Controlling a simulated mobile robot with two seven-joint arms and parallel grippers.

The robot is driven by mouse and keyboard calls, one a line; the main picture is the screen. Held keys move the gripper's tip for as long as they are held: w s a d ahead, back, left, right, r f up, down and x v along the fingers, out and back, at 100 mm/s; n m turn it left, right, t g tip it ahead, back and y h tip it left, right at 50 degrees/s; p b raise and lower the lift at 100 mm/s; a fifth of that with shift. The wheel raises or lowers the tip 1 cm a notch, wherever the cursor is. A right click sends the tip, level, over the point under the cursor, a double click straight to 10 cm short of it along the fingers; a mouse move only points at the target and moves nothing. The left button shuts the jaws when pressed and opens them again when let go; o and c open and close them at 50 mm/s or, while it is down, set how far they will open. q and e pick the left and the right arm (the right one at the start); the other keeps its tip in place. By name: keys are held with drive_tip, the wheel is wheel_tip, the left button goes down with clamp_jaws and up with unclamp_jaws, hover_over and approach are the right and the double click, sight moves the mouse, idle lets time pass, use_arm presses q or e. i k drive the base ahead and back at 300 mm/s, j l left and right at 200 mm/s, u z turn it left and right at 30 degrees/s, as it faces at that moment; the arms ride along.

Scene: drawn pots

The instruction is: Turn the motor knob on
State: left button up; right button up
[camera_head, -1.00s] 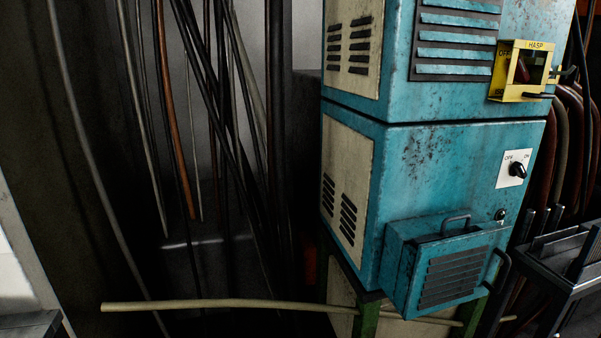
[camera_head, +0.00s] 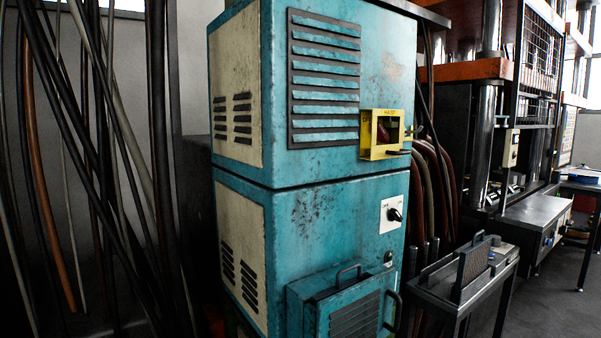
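The motor knob (camera_head: 395,214) is a small black rotary knob on a white plate (camera_head: 387,226) with lettering above it, too small to read surely now. The plate is on the front of a worn teal cabinet (camera_head: 330,225), near its right edge. A yellow hasp box (camera_head: 366,147) with a dark opening sits above the knob, on the upper part of the cabinet. Neither of my grippers is in view. The knob's exact pointing direction is hard to make out.
A teal vented box with handles (camera_head: 300,302) juts from the cabinet front below the knob. A dark metal cart (camera_head: 440,298) stands to the right. Hoses (camera_head: 450,185) hang behind it. Dark pipes (camera_head: 157,130) stand left. Open floor (camera_head: 560,312) shows at far right.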

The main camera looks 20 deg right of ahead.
sight(393, 215)
drive_tip(key=z, duration=1.3)
